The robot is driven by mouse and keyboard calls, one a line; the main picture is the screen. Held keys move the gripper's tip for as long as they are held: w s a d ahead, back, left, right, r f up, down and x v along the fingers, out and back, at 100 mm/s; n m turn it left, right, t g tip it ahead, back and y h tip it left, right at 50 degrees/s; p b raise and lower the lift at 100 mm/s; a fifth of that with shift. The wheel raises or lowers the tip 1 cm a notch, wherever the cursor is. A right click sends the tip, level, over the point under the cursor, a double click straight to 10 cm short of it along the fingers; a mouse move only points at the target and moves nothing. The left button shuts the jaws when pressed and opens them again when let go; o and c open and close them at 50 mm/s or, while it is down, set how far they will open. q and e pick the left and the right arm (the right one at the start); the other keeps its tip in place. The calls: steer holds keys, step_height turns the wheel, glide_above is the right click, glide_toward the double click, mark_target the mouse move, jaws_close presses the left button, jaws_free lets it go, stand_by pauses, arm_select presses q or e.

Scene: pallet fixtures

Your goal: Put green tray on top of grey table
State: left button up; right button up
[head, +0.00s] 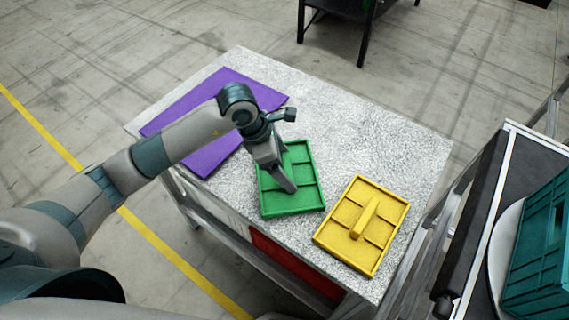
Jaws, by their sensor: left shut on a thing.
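The green tray (305,195) is at the middle of the grey speckled table (345,121), over its top. Whether it rests on the surface or hangs just above it, I cannot tell. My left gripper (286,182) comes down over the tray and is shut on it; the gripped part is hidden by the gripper. My right gripper is not in view.
A yellow tray (344,243) with a raised middle handle lies just right of the green tray. A purple mat (194,101) covers the table's left part. The table's far right is clear. A teal crate (540,255) stands at the right edge, beside metal rails.

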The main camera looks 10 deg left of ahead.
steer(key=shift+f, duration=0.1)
arm_select(q)
steer(key=o, duration=1.5)
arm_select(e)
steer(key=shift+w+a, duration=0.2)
arm_select(q)
steer(key=shift+a+r, duration=0.2)
steer(key=shift+r, duration=0.3)
steer(key=b+v, duration=0.1)
steer(key=v, duration=0.2)
steer(key=shift+a+r, duration=0.2)
steer(key=shift+r, duration=0.15)
steer(key=shift+b+v, duration=0.8)
steer(key=shift+v, duration=2.8)
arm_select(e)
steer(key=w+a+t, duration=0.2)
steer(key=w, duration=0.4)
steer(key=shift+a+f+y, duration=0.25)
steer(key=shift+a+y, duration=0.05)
